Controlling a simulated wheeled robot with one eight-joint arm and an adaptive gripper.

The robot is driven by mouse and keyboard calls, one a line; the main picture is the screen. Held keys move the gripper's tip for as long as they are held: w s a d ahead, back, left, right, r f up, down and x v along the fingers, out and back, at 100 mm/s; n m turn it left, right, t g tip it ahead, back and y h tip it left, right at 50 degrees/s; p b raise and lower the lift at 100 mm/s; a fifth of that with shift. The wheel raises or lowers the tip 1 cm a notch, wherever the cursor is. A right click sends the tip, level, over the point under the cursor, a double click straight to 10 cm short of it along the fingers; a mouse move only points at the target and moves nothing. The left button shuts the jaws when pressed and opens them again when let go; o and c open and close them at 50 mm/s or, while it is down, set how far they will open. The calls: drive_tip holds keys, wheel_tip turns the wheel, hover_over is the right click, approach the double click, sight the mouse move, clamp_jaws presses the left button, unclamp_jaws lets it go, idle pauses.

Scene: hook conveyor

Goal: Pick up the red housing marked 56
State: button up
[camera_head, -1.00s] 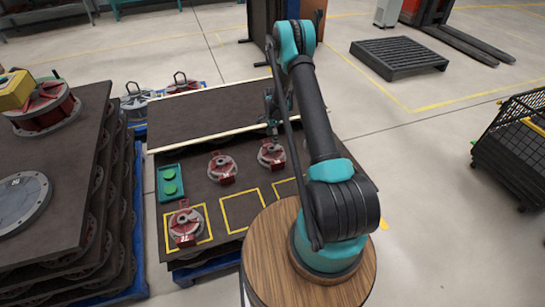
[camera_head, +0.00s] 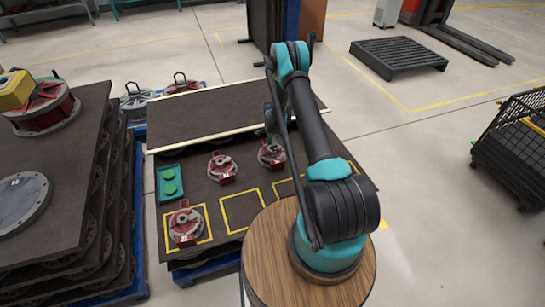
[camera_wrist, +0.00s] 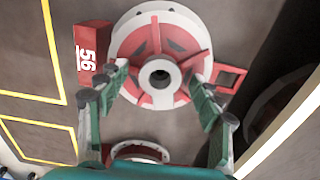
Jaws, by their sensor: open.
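The red housing marked 56 (camera_wrist: 160,58) fills the upper middle of the wrist view. It is a round red-and-grey part with a dark central hole, and its red label block shows a white 56 at its left. In the head view this housing (camera_head: 271,155) sits on the dark board, partly behind my arm. My gripper (camera_wrist: 157,88) is open, with its teal and grey fingers spread to the left and right of the housing's lower part. No grip on it shows. In the head view my gripper (camera_head: 269,122) is small and partly hidden by the arm.
Two similar red housings, one in the middle (camera_head: 222,168) and one at the front left (camera_head: 184,226), share the board. A raised dark panel with pale edges (camera_head: 230,108) is behind. Empty yellow-outlined squares (camera_head: 242,210) lie in front.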

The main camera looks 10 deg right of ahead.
clamp_jaws()
idle(0.3)
drive_tip(key=shift+r, duration=0.1)
